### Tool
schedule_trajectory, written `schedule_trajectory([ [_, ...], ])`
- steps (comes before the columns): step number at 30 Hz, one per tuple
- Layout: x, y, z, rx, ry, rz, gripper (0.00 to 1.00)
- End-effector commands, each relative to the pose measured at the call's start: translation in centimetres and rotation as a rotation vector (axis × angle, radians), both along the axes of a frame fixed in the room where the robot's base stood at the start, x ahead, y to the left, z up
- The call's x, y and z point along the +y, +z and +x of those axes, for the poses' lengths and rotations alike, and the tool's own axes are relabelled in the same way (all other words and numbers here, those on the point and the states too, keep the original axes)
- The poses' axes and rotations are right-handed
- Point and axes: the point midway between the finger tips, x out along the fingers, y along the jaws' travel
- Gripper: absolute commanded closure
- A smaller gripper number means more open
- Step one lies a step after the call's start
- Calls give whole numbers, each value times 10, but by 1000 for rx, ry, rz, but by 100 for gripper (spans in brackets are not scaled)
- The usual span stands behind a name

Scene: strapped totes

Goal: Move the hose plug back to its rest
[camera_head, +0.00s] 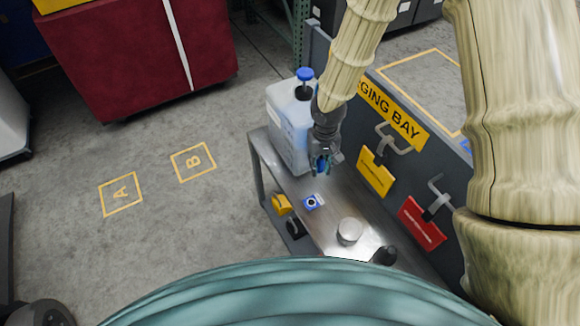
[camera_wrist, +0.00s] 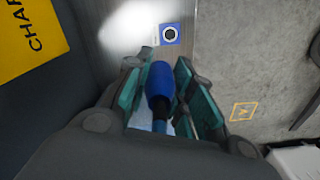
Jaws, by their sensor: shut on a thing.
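The hose plug (camera_wrist: 160,85) is a blue, rounded cylinder. In the wrist view it sits between the teal fingers of my gripper (camera_wrist: 156,93), with a dark narrower part below it. In the head view my gripper (camera_head: 322,164) points down above the metal bench (camera_head: 335,203), beside the white jug, with a little blue showing between its fingers. I cannot tell for certain whether this square is the rest.
The translucent jug (camera_head: 289,131) with a blue-topped part (camera_head: 304,74) stands at the bench's far end. A round metal container (camera_head: 349,231) and a black object (camera_head: 383,256) are nearer. A grey panel (camera_head: 350,120) with yellow and red tags borders the right.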

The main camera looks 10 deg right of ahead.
Motion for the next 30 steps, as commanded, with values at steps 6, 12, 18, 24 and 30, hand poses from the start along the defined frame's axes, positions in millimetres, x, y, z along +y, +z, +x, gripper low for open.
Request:
schedule_trajectory([
  [6,0,6,-8,-11,2,-1,100],
  [12,1,5,-8,-10,4,-1,100],
  [18,4,-26,-4,3,65,0,100],
  [24,8,-72,-13,7,216,2,100],
  [30,10,-98,-20,8,325,4,100],
])
